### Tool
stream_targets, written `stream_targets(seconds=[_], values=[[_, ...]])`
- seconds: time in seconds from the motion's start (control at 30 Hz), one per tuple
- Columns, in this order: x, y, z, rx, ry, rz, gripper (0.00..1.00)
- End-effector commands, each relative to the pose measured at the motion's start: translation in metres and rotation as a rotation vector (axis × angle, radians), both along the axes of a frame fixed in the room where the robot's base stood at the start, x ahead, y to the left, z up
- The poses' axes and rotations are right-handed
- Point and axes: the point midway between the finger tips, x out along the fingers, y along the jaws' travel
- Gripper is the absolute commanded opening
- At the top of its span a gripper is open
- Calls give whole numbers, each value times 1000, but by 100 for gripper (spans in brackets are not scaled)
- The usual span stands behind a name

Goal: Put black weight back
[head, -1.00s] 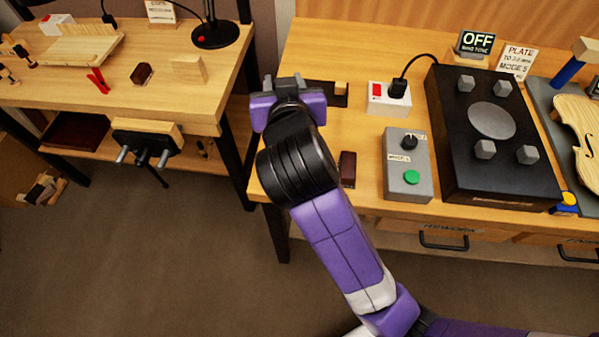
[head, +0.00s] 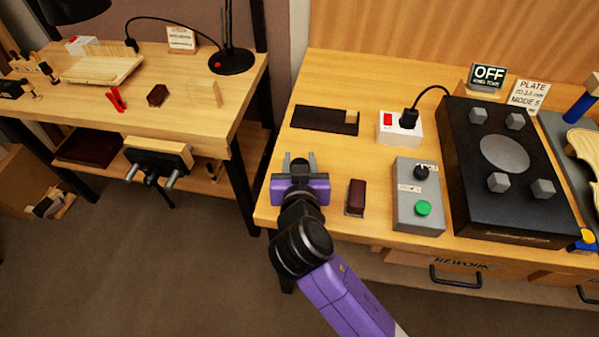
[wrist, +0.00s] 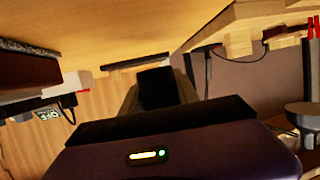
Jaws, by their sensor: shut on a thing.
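My gripper (head: 300,162) is over the near left corner of the right bench (head: 290,205), left of a dark brown block. It is shut on the black weight, which shows as a black block (wrist: 158,88) between the fingers in the wrist view. In the head view the weight is mostly hidden by the fingers and wrist. A flat dark mat (head: 315,120) lies farther back on the bench, with a small pale wood block (head: 352,117) at its right end. The gripper is apart from the mat.
The dark brown block (head: 357,196) stands close right of my gripper. Beyond it are a grey control box (head: 405,212), a white switch box (head: 385,135) and a black plate machine (head: 460,170). Bare wood lies between my gripper and the mat. Another bench (head: 200,125) stands left across a gap.

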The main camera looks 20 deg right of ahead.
Motion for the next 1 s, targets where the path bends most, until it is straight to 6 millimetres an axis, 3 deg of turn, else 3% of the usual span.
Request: stream_targets(seconds=[0.37,0.8,0.83,0.93,1.0], values=[[0,1,-41,-1,-1,2,0],[0,0,-47,0,-3,2,0],[0,0,-48,1,-2,2,39],[0,0,-47,0,-1,2,59],[0,0,-47,0,-1,2,59]])
